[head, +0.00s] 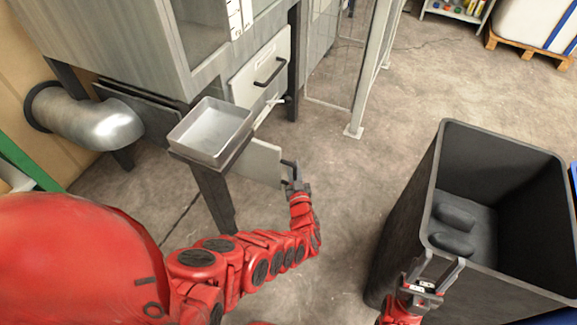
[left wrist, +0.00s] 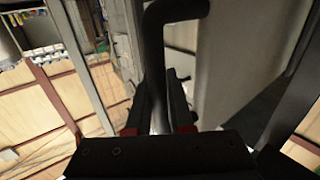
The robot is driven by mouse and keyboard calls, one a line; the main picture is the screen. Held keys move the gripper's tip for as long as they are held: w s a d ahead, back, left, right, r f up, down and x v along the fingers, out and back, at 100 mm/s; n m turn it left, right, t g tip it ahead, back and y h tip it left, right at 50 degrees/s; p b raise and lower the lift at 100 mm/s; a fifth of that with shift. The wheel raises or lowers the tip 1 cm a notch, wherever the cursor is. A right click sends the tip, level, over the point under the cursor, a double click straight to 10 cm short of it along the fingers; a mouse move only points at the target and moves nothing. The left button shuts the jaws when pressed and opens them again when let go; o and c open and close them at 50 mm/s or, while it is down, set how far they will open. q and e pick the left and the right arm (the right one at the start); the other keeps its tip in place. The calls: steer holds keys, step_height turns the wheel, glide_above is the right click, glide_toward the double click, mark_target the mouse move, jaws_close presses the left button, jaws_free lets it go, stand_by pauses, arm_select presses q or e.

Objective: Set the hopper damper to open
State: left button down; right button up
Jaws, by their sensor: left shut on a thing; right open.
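A grey hopper machine (head: 205,62) stands at the upper left. A light grey panel (head: 258,160) stands out below and in front of it, with a black handle at its right end. My left gripper (head: 295,180) is shut on that handle; the left wrist view shows the dark handle bar (left wrist: 155,60) between the fingers (left wrist: 158,112), beside the pale panel (left wrist: 228,60). A second panel with a black handle (head: 268,72) is on the machine's front. Which panel is the damper I cannot tell. My right gripper (head: 437,272) is open and empty by the dark bin.
A large dark bin (head: 410,190) with dark lumps inside stands at the right. A metal frame post (head: 372,75) rises behind. The concrete floor between machine and bin is clear.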

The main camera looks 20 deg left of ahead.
arm_select(q)
steer(key=shift+d, duration=0.3)
steer(key=c, duration=0.8)
jaws_free()
steer(key=shift+d, duration=0.1)
steer(key=shift+s, duration=0.1)
steer(key=p+v, duration=0.6)
steer(key=v, duration=1.1)
